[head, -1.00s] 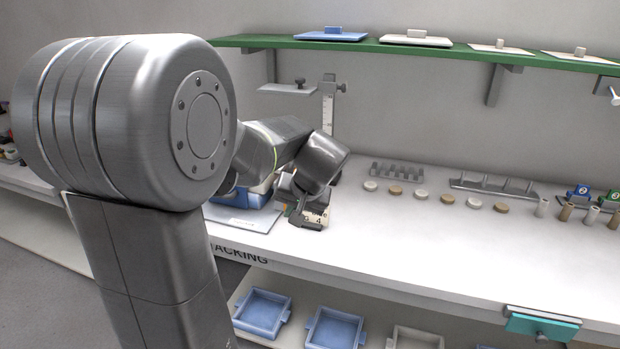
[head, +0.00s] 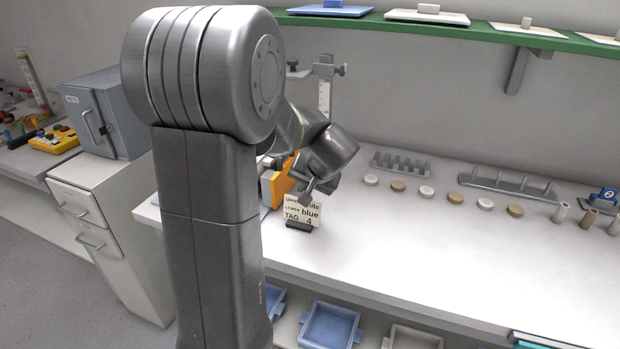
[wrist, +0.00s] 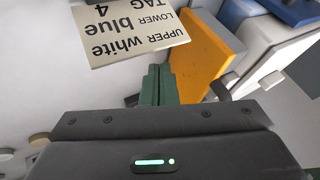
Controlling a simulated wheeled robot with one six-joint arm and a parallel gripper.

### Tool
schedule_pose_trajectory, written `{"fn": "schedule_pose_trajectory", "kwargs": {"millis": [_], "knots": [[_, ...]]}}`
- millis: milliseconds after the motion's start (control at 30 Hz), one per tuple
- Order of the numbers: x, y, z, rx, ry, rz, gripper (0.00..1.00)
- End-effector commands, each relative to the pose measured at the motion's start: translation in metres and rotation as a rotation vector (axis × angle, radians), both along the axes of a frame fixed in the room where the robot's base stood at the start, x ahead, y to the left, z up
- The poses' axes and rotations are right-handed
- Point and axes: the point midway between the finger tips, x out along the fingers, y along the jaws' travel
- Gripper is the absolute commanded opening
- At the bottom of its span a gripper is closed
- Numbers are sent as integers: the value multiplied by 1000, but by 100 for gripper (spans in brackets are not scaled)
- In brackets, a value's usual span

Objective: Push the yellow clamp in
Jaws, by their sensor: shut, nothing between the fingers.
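The yellow clamp (head: 283,183) is an upright orange-yellow plate on the bench, partly hidden behind my arm in the head view. In the wrist view the yellow clamp (wrist: 203,62) is a broad slanted plate right of my fingers. My gripper (head: 312,192) is just right of the clamp in the head view. In the wrist view my gripper (wrist: 158,72) shows dark green fingers shut together with nothing between them. Their tips are close beside the clamp's face; I cannot tell whether they touch it. White and blue pieces (wrist: 265,35) stand on the clamp's far side.
A tag card (head: 302,210) reading upper white, lower blue, tag 4 stands in front of my gripper. A height gauge (head: 326,90) stands behind. Several discs (head: 427,191) and racks (head: 508,183) lie to the right. The bench front right is clear.

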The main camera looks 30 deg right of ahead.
Motion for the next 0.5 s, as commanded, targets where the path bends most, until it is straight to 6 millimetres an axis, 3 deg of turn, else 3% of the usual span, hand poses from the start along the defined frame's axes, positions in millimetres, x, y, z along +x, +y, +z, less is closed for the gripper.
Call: {"fn": "schedule_pose_trajectory", "kwargs": {"millis": [100, 300, 500], "knots": [[15, 1, -19, 0, 2, 3, 0], [36, 19, -17, -1, 1, 4, 0], [44, 26, -18, -1, 0, 2, 0]]}}
